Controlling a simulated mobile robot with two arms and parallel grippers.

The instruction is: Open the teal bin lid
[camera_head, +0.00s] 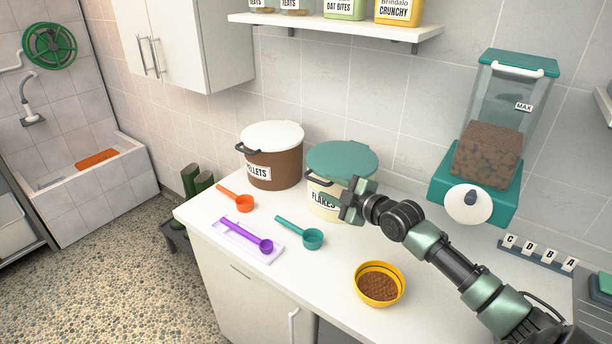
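The teal lid (342,160) sits flat and closed on the cream bin labelled FLAKES (322,201), on the white counter near the wall. My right gripper (350,202) is in front of the bin, over its right side and part of its label. Its fingers are small and dark here, and I cannot tell whether they are open or touching the bin. My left gripper is not in view.
A brown PELLETS bin (273,172) with a white lid stands just left. Orange (242,203), purple (264,245) and teal (312,239) scoops and a yellow bowl of kibble (379,287) lie in front. A teal-topped dispenser (488,150) hangs at right.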

